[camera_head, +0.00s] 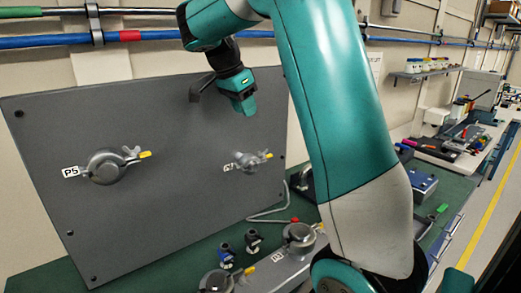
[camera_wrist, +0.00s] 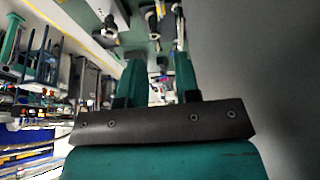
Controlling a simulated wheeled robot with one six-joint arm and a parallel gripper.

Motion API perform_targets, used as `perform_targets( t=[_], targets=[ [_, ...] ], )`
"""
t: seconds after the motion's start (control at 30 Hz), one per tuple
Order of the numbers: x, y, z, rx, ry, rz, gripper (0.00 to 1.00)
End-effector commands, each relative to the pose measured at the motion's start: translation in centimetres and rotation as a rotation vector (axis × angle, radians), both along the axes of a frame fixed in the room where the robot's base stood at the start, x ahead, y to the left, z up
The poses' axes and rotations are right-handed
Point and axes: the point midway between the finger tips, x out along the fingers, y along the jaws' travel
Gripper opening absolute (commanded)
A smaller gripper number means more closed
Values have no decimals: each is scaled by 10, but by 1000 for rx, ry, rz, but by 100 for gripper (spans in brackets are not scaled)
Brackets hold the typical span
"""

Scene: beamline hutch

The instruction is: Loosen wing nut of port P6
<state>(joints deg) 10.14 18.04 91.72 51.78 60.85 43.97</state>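The grey upright panel (camera_head: 150,215) carries two ports. The left one (camera_head: 105,168) is labelled P5 and has a wing nut with a yellow tip. The right one (camera_head: 247,162) is smaller in the head view, also with a yellow-tipped wing nut; its white label is too blurred to read surely, perhaps P6. My gripper (camera_head: 243,105) is above this right port in the picture, apart from it. In the wrist view my gripper (camera_wrist: 158,78) shows two teal fingers with an empty gap between them.
On the green bench in front of the panel are more round ports (camera_head: 300,235), a blue-capped fitting (camera_head: 226,256) and a bent metal rod (camera_head: 275,212). Tools and boxes (camera_head: 465,140) crowd the bench at right.

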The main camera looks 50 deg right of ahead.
Motion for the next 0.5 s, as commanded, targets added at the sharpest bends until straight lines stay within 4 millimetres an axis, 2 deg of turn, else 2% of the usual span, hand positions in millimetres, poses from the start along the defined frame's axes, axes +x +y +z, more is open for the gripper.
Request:
perform_targets(
  t=[0.1,0.5],
  targets=[
    [-4,-11,-29,3,5,0,30],
    [-10,-42,-104,3,3,2,30]
  ],
)
